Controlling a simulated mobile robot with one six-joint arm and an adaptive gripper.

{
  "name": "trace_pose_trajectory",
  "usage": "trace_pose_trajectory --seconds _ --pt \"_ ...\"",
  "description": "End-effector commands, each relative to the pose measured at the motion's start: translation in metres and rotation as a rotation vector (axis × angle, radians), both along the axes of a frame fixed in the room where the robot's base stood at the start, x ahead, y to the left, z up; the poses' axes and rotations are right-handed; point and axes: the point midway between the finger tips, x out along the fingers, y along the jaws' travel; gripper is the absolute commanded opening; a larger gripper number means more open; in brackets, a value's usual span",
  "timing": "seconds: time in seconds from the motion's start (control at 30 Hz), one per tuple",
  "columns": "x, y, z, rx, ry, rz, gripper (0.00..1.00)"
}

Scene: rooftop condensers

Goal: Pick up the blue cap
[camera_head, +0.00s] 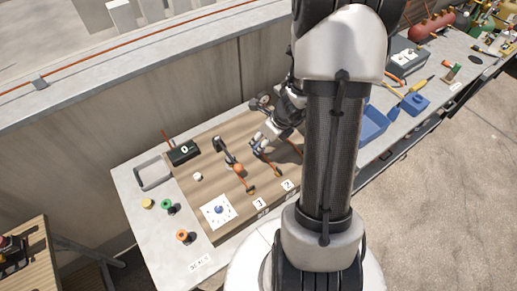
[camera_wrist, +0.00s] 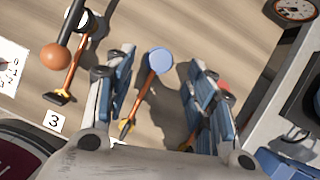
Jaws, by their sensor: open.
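In the wrist view the blue cap (camera_wrist: 160,61) is a round, light blue disc at one end of an orange hose or lever (camera_wrist: 140,98) lying over the wooden board. My gripper (camera_head: 262,143) is over the board and open, with blue-padded fingers. In the wrist view the cap lies between the left finger (camera_wrist: 116,85) and the right finger (camera_wrist: 208,100), with a gap on both sides. I cannot tell the height of the fingers above it. In the head view I cannot make the cap out behind my gripper.
An orange ball (camera_wrist: 54,55) on a similar part is to the left, and a red cap (camera_wrist: 222,84) is partly hidden by the right finger. A gauge (camera_wrist: 296,9) is at top right. A white dial card (camera_head: 219,210) and a grey tray (camera_head: 141,181) are on the left.

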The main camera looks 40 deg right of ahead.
Motion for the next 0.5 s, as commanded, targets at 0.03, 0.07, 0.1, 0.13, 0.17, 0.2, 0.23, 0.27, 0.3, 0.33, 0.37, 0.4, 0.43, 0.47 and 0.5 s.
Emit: trace_pose_trajectory --seconds 0.03,0.07,0.1,0.13,0.17,0.2,0.23,0.27,0.3,0.33,0.37,0.4,0.43,0.47,0.5 --pt "0.001 0.000 -0.007 0.000 0.001 0.001 0.50" --pt "0.002 0.001 -0.012 0.001 0.001 0.002 0.50" --pt "0.004 0.001 -0.018 0.001 0.002 0.002 0.50" --pt "0.005 0.001 -0.023 0.001 0.002 0.001 0.50" --pt "0.007 0.001 -0.028 0.001 0.002 0.001 0.50" --pt "0.009 0.001 -0.034 0.001 0.001 0.003 0.50" --pt "0.011 0.001 -0.038 0.001 0.001 0.003 0.50" --pt "0.012 0.002 -0.042 0.002 0.001 0.001 0.50" --pt "0.014 0.002 -0.045 0.003 0.002 0.001 0.50" --pt "0.014 0.002 -0.047 0.002 0.001 0.001 0.50" --pt "0.015 0.002 -0.047 0.001 0.001 0.002 0.50" --pt "0.016 0.002 -0.047 0.000 0.001 0.001 0.50" --pt "0.016 0.002 -0.046 0.001 0.000 0.001 0.50" --pt "0.016 0.002 -0.046 0.001 0.000 0.001 0.50" --pt "0.016 0.002 -0.045 0.001 0.000 0.001 0.50"
